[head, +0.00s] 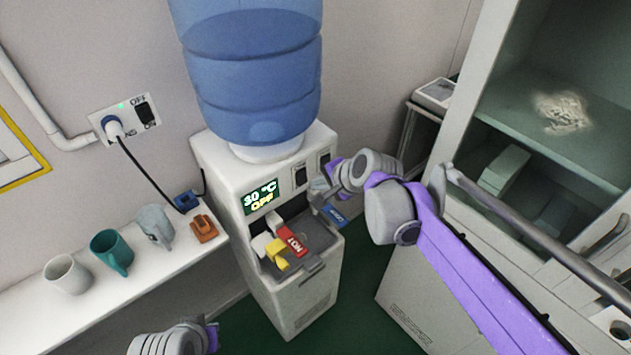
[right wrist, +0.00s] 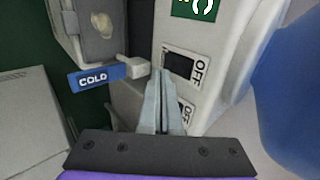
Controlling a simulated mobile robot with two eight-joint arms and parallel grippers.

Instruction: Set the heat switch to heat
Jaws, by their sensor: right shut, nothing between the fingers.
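The white water dispenser (head: 218,160) carries two dark rocker switches on its upper front, a left one (head: 300,175) and a right one (head: 325,160). Its display (head: 261,197) reads 30 °C and OFF. In the right wrist view one switch (right wrist: 180,67) is marked OFF; a second (right wrist: 185,111) is partly hidden by my fingers. I cannot read which one is the heat switch. My right gripper (head: 318,190) is shut and empty, its fingertips (right wrist: 160,78) close to the switches; contact is unclear. Only a grey piece of my left arm shows at the bottom; its fingers are out of view.
A red HOT tap (head: 291,241) and a blue COLD tap (head: 336,215) stick out below the switches. A shelf (head: 105,289) at left holds several mugs. A wall socket (head: 124,118) feeds a black cord. A cabinet (head: 459,140) stands at right.

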